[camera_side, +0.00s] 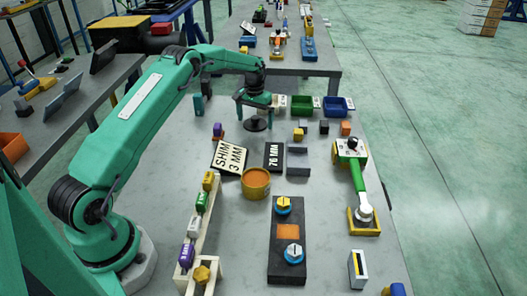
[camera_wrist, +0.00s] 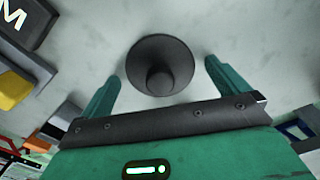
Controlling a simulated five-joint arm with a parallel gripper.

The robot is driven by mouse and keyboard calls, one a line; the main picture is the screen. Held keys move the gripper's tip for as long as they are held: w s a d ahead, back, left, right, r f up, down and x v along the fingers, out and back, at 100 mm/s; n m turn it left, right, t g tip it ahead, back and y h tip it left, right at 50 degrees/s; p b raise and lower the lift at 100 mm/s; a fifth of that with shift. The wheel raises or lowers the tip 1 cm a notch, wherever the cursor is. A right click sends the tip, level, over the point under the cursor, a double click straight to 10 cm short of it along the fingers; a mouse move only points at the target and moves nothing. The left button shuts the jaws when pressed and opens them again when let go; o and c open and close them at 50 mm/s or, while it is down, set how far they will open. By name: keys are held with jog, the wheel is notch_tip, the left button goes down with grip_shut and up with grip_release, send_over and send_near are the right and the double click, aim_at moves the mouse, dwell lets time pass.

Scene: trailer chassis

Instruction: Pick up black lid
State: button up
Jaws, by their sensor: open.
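The black lid (camera_side: 257,124) is a dark round disc with a knob, on the grey table beyond the two lettered plates. In the wrist view the lid (camera_wrist: 160,52) shows from above, its round knob toward my gripper's palm. My gripper (camera_side: 257,103) is right over the lid, pointing down. In the wrist view its two green fingers (camera_wrist: 161,72) stand apart, one on each side of the knob, with nothing held between them. I cannot tell how far the fingertips are above the disc.
An orange bucket (camera_side: 256,186), a SHIM 3 MM plate (camera_side: 230,157) and a 76 MM plate (camera_side: 274,157) lie nearer the camera. Green (camera_side: 302,106) and blue (camera_side: 335,107) bins stand right of my gripper. Small blocks, including a yellow one (camera_side: 298,134), sit nearby.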

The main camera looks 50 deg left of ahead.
aim_at(255, 117)
jog(key=c, duration=1)
jog(key=shift+r, duration=0.15)
jog(key=shift+r, duration=0.55)
notch_tip(255, 117, up, 3)
jog(key=shift+r, duration=0.1)
jog(key=s+d+r, duration=0.2)
jog(key=d+r, duration=0.4)
jog(key=d, duration=0.5)
jog(key=shift+d+r, duration=0.25)
